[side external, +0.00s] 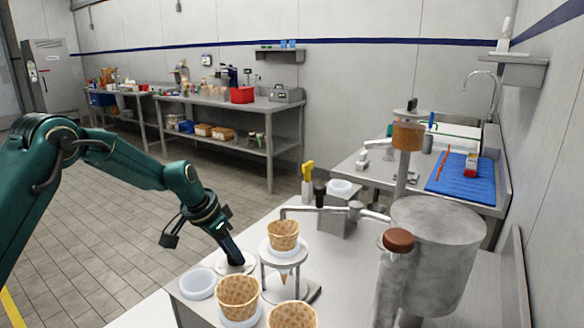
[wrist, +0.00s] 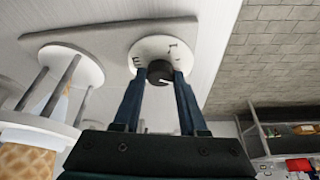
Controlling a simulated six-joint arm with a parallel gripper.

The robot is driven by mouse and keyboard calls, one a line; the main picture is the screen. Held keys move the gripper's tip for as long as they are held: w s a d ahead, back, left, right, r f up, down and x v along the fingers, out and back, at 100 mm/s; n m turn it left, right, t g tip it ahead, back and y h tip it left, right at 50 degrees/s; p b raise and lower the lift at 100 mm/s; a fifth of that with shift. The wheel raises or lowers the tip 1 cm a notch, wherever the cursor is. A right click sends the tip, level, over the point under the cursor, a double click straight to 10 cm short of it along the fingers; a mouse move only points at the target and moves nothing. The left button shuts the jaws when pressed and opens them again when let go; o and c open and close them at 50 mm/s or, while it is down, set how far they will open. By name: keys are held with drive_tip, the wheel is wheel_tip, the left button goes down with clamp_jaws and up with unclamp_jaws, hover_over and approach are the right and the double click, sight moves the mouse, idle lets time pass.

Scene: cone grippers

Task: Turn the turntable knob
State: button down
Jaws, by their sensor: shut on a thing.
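The turntable knob (wrist: 160,72) is a small dark knob with a pale pointer line. It sits at the middle of a round white dial (wrist: 146,50) with dark marks. In the wrist view my gripper (wrist: 161,76) has its two dark blue fingers closed on the knob's sides. In the side view my gripper (side external: 234,260) reaches down to the dial (side external: 247,266) at the table's left edge, and its fingers hide the knob there. A waffle cone (side external: 283,236) stands in a raised white ring stand (side external: 270,254) just right of the dial.
More cones (side external: 238,296) stand in holders at the front, beside a white bowl (side external: 198,284). A metal drum (side external: 438,240) and a brown-topped lever (side external: 398,242) stand at the right. The floor left of the table is clear.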

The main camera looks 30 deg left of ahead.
drive_tip(key=n+y, duration=0.1)
drive_tip(key=n, duration=0.1)
drive_tip(key=n+y, duration=0.1)
drive_tip(key=n, duration=0.4)
drive_tip(key=shift+w+d+y, duration=0.1)
drive_tip(key=shift+d+y, duration=0.15)
drive_tip(key=shift+y, duration=0.15)
drive_tip(key=n+g+y, duration=0.1)
drive_tip(key=n, duration=0.2)
drive_tip(key=shift+d+n, duration=0.1)
drive_tip(key=shift+n, duration=0.2)
drive_tip(key=shift+w+n+g+y, duration=0.1)
drive_tip(key=shift+n+g+y, duration=0.45)
drive_tip(key=shift+n, duration=1.15)
drive_tip(key=shift+g, duration=0.25)
drive_tip(key=shift+c, duration=2.3)
unclamp_jaws()
drive_tip(key=shift+v, duration=2.6)
